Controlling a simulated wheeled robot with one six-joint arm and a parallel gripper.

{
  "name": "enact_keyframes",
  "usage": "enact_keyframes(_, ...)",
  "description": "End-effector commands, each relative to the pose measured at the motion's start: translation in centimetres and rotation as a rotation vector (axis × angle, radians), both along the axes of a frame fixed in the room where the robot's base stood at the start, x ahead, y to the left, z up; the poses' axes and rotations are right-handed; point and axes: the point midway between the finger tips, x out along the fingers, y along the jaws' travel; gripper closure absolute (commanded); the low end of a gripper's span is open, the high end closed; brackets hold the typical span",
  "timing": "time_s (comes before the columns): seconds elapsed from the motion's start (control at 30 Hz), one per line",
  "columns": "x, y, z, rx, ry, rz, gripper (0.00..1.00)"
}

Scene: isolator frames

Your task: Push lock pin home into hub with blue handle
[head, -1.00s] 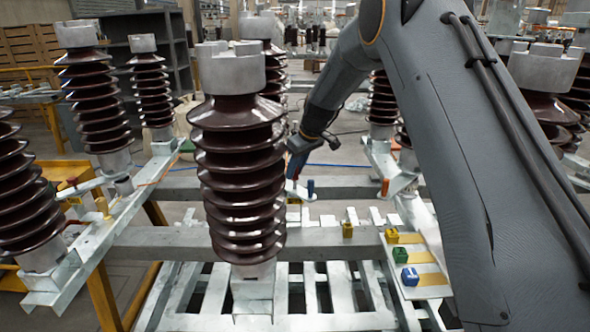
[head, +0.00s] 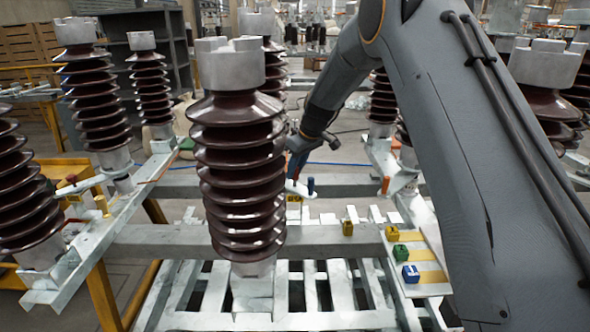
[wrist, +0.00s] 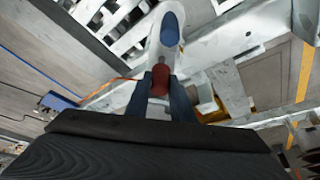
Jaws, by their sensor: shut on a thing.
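A handle with a blue end (head: 310,186) stands upright on the pale metalwork behind the big front insulator in the head view. In the wrist view the blue handle (wrist: 170,30) rises from a pale rounded metal piece (wrist: 155,55), beyond my fingertips. My gripper (wrist: 160,82) has its two dark fingers closed on a red handle (wrist: 161,76), apart from the blue one. In the head view my gripper (head: 296,168) is small and partly hidden, just left of the blue handle. Neither view clearly shows the pin below the blue handle or how deep it sits in the hub.
A large brown ribbed insulator (head: 240,170) stands in front, close to my arm's line. More insulators stand left and right. An orange cable (wrist: 115,80) runs left of my fingers.

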Motion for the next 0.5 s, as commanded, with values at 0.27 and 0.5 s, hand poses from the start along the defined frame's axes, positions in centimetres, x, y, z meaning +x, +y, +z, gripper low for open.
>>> enact_keyframes(0.27,0.01,0.01,-0.55,0.0,0.0,0.0,1.0)
enact_keyframes(0.5,-0.01,0.01,-1.0,0.0,0.0,0.0,1.0)
